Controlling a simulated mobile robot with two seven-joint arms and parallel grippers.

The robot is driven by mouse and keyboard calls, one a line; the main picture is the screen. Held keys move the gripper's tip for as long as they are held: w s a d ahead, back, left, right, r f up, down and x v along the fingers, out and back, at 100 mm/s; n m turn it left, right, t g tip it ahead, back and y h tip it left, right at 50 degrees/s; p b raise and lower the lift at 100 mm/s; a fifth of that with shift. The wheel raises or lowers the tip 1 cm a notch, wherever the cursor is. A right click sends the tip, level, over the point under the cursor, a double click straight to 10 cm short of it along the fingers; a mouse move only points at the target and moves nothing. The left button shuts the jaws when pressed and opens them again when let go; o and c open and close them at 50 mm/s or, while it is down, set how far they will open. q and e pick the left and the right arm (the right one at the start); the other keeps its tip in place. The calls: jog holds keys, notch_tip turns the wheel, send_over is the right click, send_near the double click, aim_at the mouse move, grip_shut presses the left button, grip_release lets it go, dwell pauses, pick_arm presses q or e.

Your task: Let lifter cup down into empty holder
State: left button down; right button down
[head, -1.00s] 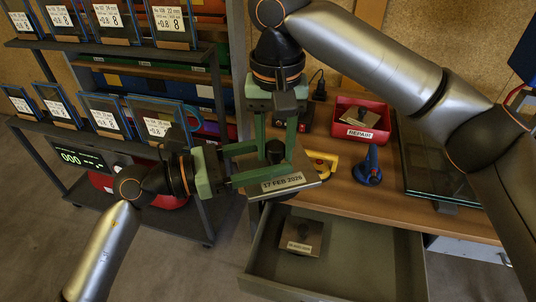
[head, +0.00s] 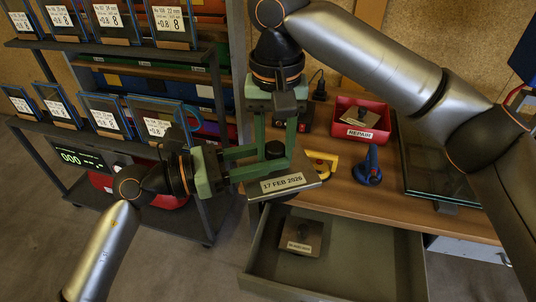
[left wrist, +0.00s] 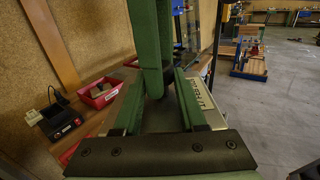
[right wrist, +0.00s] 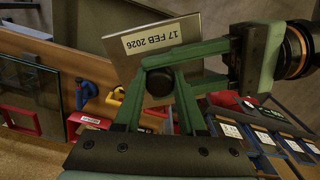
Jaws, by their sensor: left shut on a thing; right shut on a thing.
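A metal plate (head: 284,186) with a black knob (head: 274,150) and a label reading "17 FEB 2026" is held above the open drawer, by the bench's front edge. My right gripper (head: 273,146) comes from above with its fingers either side of the knob; the knob shows between them in the right wrist view (right wrist: 157,83). My left gripper (head: 262,164) reaches in from the left and is closed around the same knob. A blue lifter (head: 370,167) stands upright on the bench, apart from both grippers. I cannot make out which thing is the empty holder.
On the bench are a yellow-handled tool (head: 322,161), a red REPAIR bin (head: 362,118) and a glass pane (head: 440,170). Racks of labelled glass samples (head: 105,112) stand at left.

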pick_arm(q)
jog(key=shift+s+d, duration=0.25)
jog(key=shift+s, duration=0.1)
jog(key=c, duration=0.9)
grip_release()
jog(key=o, duration=0.5)
jog(key=shift+w+a, duration=0.1)
jog(key=shift+w, duration=0.05)
jog(key=shift+w+a, duration=0.1)
jog(key=shift+a, duration=0.45)
jog(key=v, duration=1.1)
